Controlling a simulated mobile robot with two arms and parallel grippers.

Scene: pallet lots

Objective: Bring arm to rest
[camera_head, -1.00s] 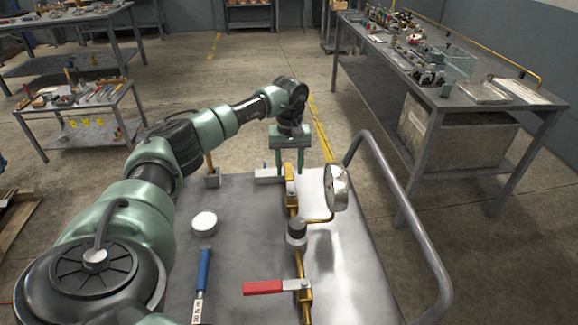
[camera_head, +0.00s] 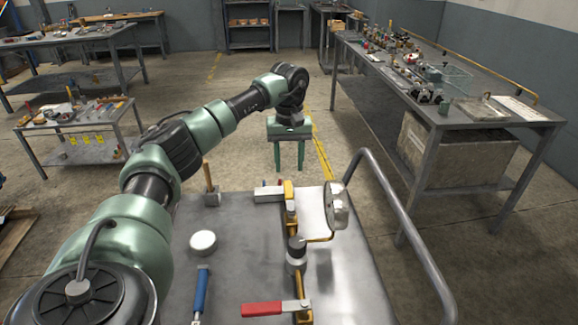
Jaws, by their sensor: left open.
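My left arm comes in from the left and reaches forward over the cart. My left gripper (camera_head: 289,156) hangs beyond the far edge of the metal cart top (camera_head: 230,270), fingers pointing down. Its two green fingers are apart, with nothing visible between them. It is apart from the brass pipe assembly (camera_head: 292,215) on the cart, which carries a round gauge (camera_head: 337,205) and a red lever handle (camera_head: 262,309). My right gripper does not show.
A blue-handled tool (camera_head: 200,291), a white round lid (camera_head: 203,242) and a hammer (camera_head: 210,190) lie on the cart. A grey rail (camera_head: 400,220) runs along its right side. A cluttered workbench (camera_head: 440,115) stands right, a small tool table (camera_head: 80,117) left. Floor lies open beyond the cart.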

